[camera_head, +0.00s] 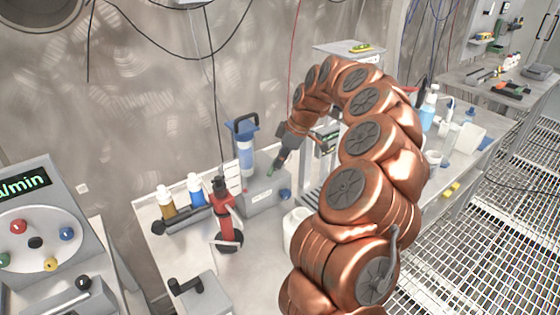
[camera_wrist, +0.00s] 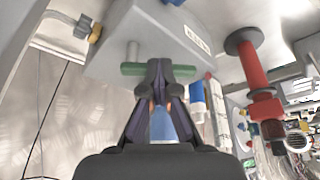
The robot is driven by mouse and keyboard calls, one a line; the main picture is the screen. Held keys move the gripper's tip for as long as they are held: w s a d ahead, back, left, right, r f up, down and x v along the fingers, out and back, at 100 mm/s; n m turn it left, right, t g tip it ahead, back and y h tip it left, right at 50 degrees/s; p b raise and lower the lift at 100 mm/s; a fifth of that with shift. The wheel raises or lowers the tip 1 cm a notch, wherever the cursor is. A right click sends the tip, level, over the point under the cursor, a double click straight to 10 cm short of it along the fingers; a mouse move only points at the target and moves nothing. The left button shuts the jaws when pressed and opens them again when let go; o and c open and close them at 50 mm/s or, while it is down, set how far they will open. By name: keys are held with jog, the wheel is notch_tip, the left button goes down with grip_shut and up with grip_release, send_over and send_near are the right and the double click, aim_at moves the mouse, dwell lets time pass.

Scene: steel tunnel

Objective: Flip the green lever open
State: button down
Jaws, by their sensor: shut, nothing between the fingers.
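The green lever (camera_wrist: 133,69) is a short bar across the face of a grey box (camera_wrist: 110,60) in the wrist view. My gripper (camera_wrist: 160,72) is shut and empty.
A blue filter column (camera_head: 246,155) stands left of my gripper. A red instrument (camera_head: 222,212) stands in front of it. Bottles with blue (camera_head: 196,189) and brown (camera_head: 166,202) contents sit at the left. A white container (camera_head: 297,232) is near my arm. The wall is close behind.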

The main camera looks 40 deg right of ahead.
jog(key=shift+s+a+f, duration=0.1)
jog(key=shift+s+f, duration=0.05)
jog(key=shift+f, duration=0.35)
dwell(0.3)
jog(key=c, duration=1.1)
grip_release()
jog(key=shift+c, duration=0.2)
jog(key=o, duration=1.1)
jog(key=shift+w+r, duration=0.25)
jog(key=shift+r, duration=0.1)
jog(key=shift+o, duration=0.2)
jog(key=shift+r+p, duration=0.15)
jog(key=shift+p, duration=0.25)
jog(key=shift+m, duration=0.3)
